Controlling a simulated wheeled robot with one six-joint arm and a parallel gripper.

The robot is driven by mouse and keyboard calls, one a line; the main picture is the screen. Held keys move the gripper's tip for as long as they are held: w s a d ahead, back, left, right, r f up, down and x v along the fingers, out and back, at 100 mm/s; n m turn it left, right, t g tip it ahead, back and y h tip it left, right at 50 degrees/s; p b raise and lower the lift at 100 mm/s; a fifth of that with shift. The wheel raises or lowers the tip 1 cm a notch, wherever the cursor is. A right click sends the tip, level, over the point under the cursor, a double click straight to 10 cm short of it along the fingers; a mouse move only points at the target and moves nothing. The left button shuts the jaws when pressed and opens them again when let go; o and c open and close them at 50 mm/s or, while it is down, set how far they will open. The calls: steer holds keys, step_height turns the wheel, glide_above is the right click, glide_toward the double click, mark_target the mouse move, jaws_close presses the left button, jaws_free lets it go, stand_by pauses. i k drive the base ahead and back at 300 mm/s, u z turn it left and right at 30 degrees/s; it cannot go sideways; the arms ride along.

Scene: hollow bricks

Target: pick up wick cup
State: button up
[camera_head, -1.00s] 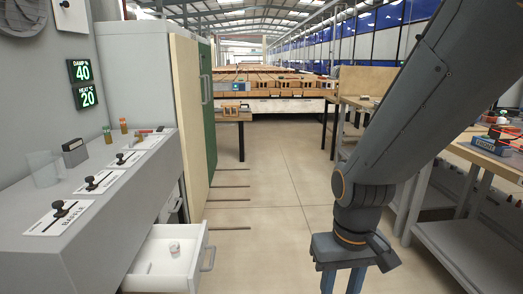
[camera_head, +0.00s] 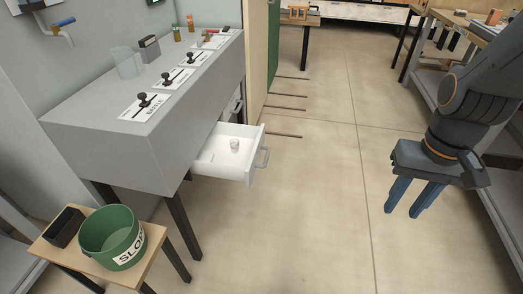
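A small whitish cup (camera_head: 234,146) stands in the open white drawer (camera_head: 222,172) of the grey cabinet; it may be the wick cup, but it is too small to tell. A clear, glass-like container (camera_head: 127,62) stands on the cabinet top, near its back left. My gripper (camera_head: 401,212) hangs at the right with its blue fingers pointing down. The fingers are apart with nothing between them. It is well to the right of the drawer, over the floor.
Levers on white plates line the grey cabinet top (camera_head: 90,115). A green SLOP bucket (camera_head: 112,237) and a dark box (camera_head: 64,228) stand on a low wooden stool (camera_head: 150,258) at front left. The floor (camera_head: 310,210) between drawer and gripper is clear. A workbench (camera_head: 480,28) stands at right.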

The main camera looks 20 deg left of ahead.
mark_target(235, 146)
steer(key=u, duration=0.85)
steer(key=i, duration=1.2)
steer(key=u, duration=1)
